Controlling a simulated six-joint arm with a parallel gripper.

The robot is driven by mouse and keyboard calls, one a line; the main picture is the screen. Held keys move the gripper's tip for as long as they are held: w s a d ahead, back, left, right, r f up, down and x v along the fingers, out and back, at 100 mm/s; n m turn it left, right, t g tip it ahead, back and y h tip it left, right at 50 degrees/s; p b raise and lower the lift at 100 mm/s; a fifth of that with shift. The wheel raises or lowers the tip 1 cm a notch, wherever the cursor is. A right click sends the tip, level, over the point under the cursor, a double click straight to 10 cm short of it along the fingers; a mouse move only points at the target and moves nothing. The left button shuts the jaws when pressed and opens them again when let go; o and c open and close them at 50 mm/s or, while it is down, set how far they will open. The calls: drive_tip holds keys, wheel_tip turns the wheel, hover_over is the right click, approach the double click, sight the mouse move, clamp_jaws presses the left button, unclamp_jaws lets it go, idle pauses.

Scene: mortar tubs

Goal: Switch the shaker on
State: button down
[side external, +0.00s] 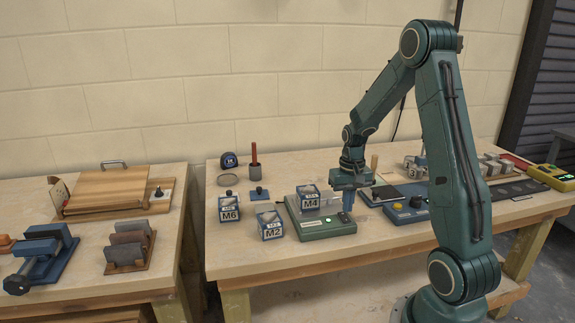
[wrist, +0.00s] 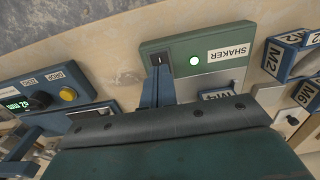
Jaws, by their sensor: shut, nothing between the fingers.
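The shaker (side external: 322,228) is a green box on the right-hand bench, with a tub labelled M4 (side external: 308,198) on its plate. My gripper (side external: 348,214) is shut and empty, pointing down over the switch end of the shaker. In the wrist view the blue fingertips (wrist: 158,72) are right beside the switch; I cannot tell whether they touch it.
Tubs M2 (side external: 270,226) and M6 (side external: 229,207) stand left of the shaker. A blue device with a yellow button (side external: 406,210) stands close on the right. A red-handled tool (side external: 254,160) stands behind. The bench's front strip is clear.

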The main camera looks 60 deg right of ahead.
sight(346, 220)
drive_tip(key=shift+r, duration=2.1)
drive_tip(key=s+a+r+n+t+h, duration=0.1)
drive_tip(key=a+r+n+t, duration=0.25)
drive_tip(key=a+r, duration=1.05)
drive_tip(key=s+a+r+n+t+y, duration=0.1)
drive_tip(key=s+a+n+t, duration=0.1)
drive_tip(key=s+a+n, duration=0.3)
drive_tip(key=s+a, duration=0.4)
drive_tip(key=a, duration=0.3)
drive_tip(key=shift+s+a, duration=0.25)
drive_tip(key=shift+s, duration=0.15)
